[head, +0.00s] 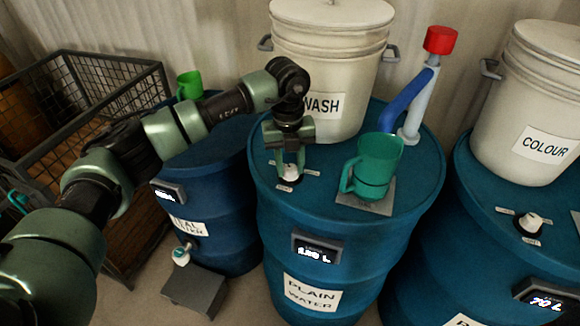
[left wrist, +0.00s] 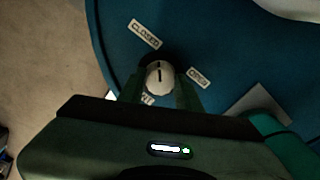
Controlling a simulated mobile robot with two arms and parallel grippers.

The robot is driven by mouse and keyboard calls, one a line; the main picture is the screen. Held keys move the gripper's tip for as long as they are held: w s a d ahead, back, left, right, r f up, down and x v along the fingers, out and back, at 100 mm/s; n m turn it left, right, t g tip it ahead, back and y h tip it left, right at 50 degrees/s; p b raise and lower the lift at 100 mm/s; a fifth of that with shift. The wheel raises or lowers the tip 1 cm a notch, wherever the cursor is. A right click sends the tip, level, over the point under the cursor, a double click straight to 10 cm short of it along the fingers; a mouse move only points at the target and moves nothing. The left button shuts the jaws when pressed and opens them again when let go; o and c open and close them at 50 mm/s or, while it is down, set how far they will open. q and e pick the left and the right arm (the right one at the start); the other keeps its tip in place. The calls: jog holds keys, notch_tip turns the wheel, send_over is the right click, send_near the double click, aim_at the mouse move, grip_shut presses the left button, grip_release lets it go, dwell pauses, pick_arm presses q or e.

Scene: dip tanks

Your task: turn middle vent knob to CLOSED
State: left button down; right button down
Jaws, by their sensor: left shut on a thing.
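The middle vent knob (head: 291,172) is a small white knob on top of the middle blue drum (head: 262,168), the one labelled PLAIN WATER. My left gripper (head: 290,170) comes down from above and is shut on it. In the left wrist view the knob (left wrist: 159,77) sits between the fingertips, and its dark mark points up the picture, between the CLOSED label (left wrist: 145,34) at upper left and the OPEN label (left wrist: 198,78) at right. Another label below the knob is mostly hidden by the gripper. My right gripper is in neither view.
A green jug (head: 374,165) on a grey plate (head: 372,204) stands right of the knob. Behind are a white WASH bucket (head: 330,65) and a blue and grey pump with a red cap (head: 440,40). Another drum with a COLOUR bucket (head: 525,110) stands right; a wire cage (head: 110,80) stands left.

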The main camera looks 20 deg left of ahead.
aim_at(289, 168)
pick_arm(q)
jog(key=shift+r, duration=0.1)
dwell(0.4)
jog(key=c, duration=1)
grip_release()
jog(key=shift+o, duration=0.2)
jog(key=shift+r, duration=0.35)
notch_tip(289, 168, up, 7)
jog(key=shift+a+b, duration=0.15)
jog(key=shift+b, duration=1.1)
